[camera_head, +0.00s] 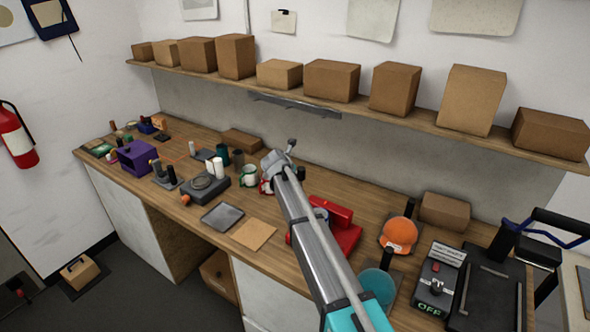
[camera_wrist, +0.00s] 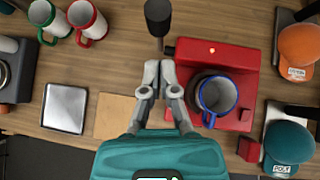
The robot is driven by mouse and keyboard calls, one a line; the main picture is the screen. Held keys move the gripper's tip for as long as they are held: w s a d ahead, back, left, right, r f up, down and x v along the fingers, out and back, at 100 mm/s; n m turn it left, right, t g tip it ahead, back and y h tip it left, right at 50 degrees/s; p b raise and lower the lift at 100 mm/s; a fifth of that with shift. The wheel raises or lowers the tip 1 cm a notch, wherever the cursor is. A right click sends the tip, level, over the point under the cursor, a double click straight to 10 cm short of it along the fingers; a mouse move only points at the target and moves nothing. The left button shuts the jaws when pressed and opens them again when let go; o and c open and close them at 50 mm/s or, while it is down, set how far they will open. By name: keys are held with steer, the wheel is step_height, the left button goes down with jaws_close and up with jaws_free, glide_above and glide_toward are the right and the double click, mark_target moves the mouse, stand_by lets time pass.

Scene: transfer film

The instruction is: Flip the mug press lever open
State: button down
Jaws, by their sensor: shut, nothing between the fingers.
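The red mug press (camera_wrist: 216,50) is right of centre in the wrist view, with a blue-rimmed mug (camera_wrist: 231,113) in its dark holder. Its lever has a dark knob (camera_wrist: 158,14) on a thin rod, pointing up the picture beside the press's left side. My gripper (camera_wrist: 160,67) is shut and empty, with its fingertips close to the rod's lower end and left of the mug. I cannot tell whether they touch the lever. In the head view the red press (camera_head: 345,238) is partly hidden behind my arm.
Green- and red-rimmed mugs (camera_wrist: 45,14) stand at upper left. A grey plate (camera_wrist: 65,107) and a tan sheet (camera_wrist: 112,115) lie left of my gripper. An orange cap (camera_wrist: 299,45) and a teal cap (camera_wrist: 288,143) are to the right. A box shelf (camera_head: 350,108) spans the wall.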

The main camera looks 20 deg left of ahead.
steer(key=shift+p+v, duration=0.35)
steer(key=shift+v, duration=0.5)
steer(key=shift+d, duration=0.1)
steer(key=s+d+f+m+g+h+b, duration=0.15)
steer(key=s+d+f+m, duration=0.35)
steer(key=d, duration=0.5)
steer(key=s+d+f+m+g+b, duration=0.25)
steer(key=d+m, duration=0.45)
steer(key=d, duration=0.4)
steer(key=s+d+f+m+g+b, duration=0.1)
steer(key=s+d+f+m+b, duration=0.2)
steer(key=d+m, duration=0.5)
steer(key=s+d+f+m+g+y+b, duration=0.1)
steer(key=s+d+f+m+g+b, duration=0.1)
steer(key=s+d+m, duration=0.5)
steer(key=s+d+f+m+g+y+b, duration=0.1)
steer(key=s+d+f+m+g+b, duration=0.1)
steer(key=s+d+f+m, duration=0.3)
steer(key=s+d+m, duration=0.3)
steer(key=s+d, duration=0.4)
steer(key=s, duration=0.2)
steer(key=shift+s+d+f+m+g+b, duration=0.3)
steer(key=shift+s+d+g+b, duration=0.05)
steer(key=shift+s+g+b, duration=0.05)
